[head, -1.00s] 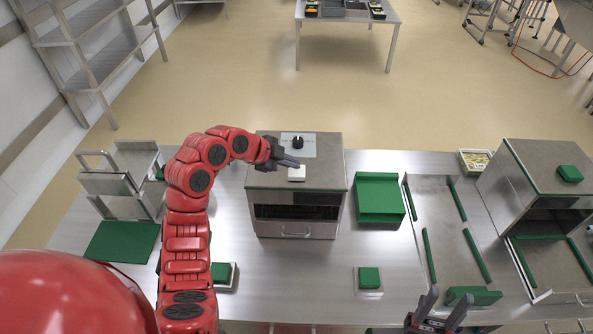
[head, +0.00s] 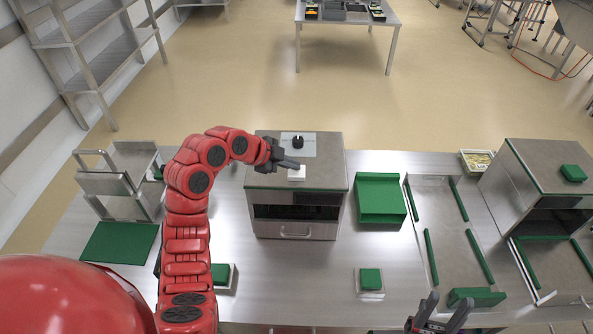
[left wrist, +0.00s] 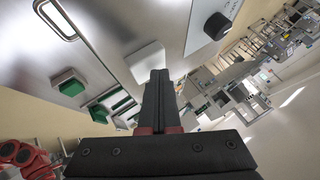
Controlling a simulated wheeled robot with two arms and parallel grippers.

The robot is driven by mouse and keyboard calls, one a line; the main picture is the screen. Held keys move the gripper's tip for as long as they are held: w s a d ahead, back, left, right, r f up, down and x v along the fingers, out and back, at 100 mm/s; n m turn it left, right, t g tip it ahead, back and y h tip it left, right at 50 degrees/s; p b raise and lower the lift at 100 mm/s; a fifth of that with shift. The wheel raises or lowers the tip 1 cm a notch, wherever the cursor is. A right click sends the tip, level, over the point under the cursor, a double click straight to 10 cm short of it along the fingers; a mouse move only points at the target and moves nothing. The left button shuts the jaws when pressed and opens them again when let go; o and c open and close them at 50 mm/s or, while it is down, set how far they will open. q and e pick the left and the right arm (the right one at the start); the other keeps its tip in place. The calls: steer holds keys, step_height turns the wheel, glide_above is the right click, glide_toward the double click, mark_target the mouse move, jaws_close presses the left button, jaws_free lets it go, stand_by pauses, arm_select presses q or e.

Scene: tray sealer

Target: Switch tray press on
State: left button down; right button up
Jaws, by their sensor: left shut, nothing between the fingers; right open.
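The tray press (head: 297,212) is a steel box with a brown-grey top, standing in the middle of the bench. On its top are a black knob (head: 298,141) on a pale plate and a white square button (head: 297,174) in front of it. My left gripper (head: 298,163) is shut and empty, its fingertips right at the white button's back edge. In the left wrist view the fingers (left wrist: 158,78) overlap the white button (left wrist: 146,62); I cannot tell whether they touch it. The knob also shows there (left wrist: 217,26). My right gripper (head: 442,310) is open and empty at the bench's front edge.
Right of the press are a green block (head: 380,199), a steel tray with green rails (head: 447,234) and a second machine (head: 545,190). A small green-topped pad (head: 370,281) lies in front. A steel rack (head: 120,185) and green mat (head: 120,243) are at left.

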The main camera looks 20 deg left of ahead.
mark_target(292, 171)
arm_select(q)
steer(key=shift+f, duration=0.15)
stand_by(0.3)
steer(key=shift+r+b, duration=0.4)
steer(key=shift+r, duration=0.1)
steer(key=shift+r, duration=0.1)
steer(key=shift+r, duration=3)
